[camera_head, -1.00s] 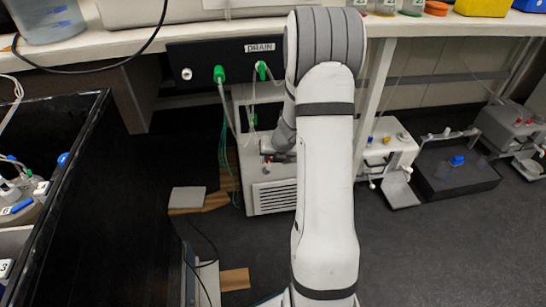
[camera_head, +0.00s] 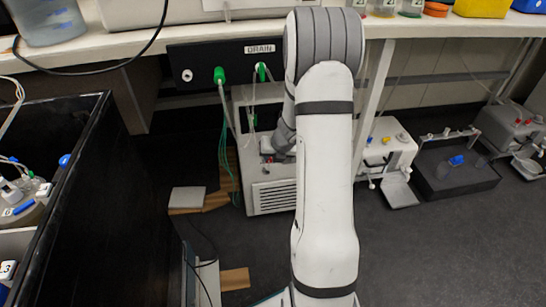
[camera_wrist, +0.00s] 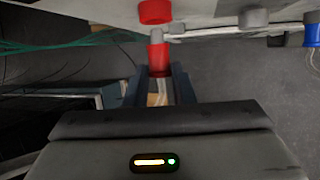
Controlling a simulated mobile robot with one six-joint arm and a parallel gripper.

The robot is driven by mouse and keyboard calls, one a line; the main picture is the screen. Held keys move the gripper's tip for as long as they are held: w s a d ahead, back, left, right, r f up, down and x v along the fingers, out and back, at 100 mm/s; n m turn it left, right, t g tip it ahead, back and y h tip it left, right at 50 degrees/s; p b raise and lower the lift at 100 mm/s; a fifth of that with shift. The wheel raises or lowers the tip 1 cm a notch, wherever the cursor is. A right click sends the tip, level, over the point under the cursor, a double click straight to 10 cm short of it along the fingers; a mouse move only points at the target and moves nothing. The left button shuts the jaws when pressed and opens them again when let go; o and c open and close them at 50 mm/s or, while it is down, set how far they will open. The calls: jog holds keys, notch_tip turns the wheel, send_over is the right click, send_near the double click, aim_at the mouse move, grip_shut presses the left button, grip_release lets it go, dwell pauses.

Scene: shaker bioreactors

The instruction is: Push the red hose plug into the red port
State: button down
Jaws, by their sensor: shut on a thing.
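In the wrist view the red hose plug (camera_wrist: 159,57) sits between the two dark fingers of my gripper (camera_wrist: 160,84), which is shut on it. A pale grey tip (camera_wrist: 156,36) on the plug points up toward the red port (camera_wrist: 156,12). The port is a red ring on a light housing at the top of the view. The tip is close below the port and roughly in line with it; I cannot tell whether they touch.
A grey port (camera_wrist: 253,18) and a blue fitting (camera_wrist: 312,35) are to the right on the same housing. Green tubes (camera_wrist: 65,46) run at the left. In the head view a white unit (camera_head: 272,197) stands under the bench, with a black drain panel (camera_head: 205,72) above.

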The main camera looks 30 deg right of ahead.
jog(key=shift+w+d+p, duration=0.2)
jog(key=shift+w+p, duration=0.35)
jog(key=shift+w+d+p, duration=0.15)
jog(key=shift+w+p, duration=0.35)
jog(key=shift+w, duration=0.05)
dwell(1.0)
jog(key=c, duration=1.1)
grip_release()
jog(key=shift+c, duration=0.2)
jog(key=shift+r, duration=0.15)
jog(key=a+p+v, duration=0.1)
jog(key=p+v, duration=0.3)
jog(key=v, duration=0.3)
jog(key=shift+s+d+r, duration=0.15)
jog(key=shift+d+r, duration=0.1)
jog(key=shift+d, duration=0.3)
